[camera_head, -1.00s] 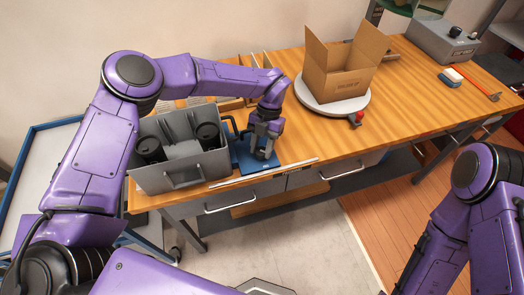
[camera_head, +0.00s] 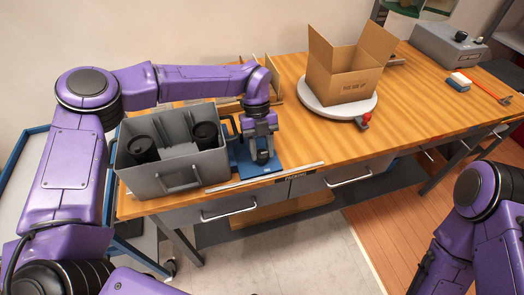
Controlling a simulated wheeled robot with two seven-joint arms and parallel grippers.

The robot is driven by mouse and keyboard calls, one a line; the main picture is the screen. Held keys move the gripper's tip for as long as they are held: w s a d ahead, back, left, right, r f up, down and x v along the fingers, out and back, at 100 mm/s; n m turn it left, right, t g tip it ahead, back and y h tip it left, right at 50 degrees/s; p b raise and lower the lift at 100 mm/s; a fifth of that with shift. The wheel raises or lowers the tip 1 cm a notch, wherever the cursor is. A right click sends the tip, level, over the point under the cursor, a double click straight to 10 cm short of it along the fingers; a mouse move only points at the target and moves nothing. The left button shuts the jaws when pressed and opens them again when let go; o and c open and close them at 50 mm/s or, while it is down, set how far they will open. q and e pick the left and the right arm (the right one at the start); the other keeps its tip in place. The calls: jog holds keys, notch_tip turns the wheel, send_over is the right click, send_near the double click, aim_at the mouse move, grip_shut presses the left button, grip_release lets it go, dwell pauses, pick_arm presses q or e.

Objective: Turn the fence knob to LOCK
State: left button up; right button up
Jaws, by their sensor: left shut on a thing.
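A blue plate (camera_head: 278,167) lies at the front edge of the wooden table, right of a grey bin. My left gripper (camera_head: 262,157) points down over this plate, with its fingers closed around a small dark part that they mostly hide. I cannot tell whether that part is the fence knob, and no LOCK mark is legible. A dark upright handle-like piece (camera_head: 229,128) stands at the plate's left, close to the bin. My right arm shows at the lower right, but its gripper is out of the picture.
The grey bin (camera_head: 174,181) holds two black cylinders. A cardboard box (camera_head: 343,84) stands on a round turntable (camera_head: 314,101) with a red knob (camera_head: 363,122). A pale strip (camera_head: 265,178) lies along the front edge.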

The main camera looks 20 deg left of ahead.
pick_arm(q)
jog(key=shift+f, duration=0.1)
dwell(0.4)
jog(key=o, duration=1.1)
jog(key=shift+w+a, duration=0.1)
jog(key=shift+c, duration=0.2)
jog(key=b+v, duration=0.2)
jog(key=v, duration=0.8)
jog(key=shift+r, duration=0.2)
jog(key=shift+w+a, duration=0.1)
jog(key=shift+a, duration=0.05)
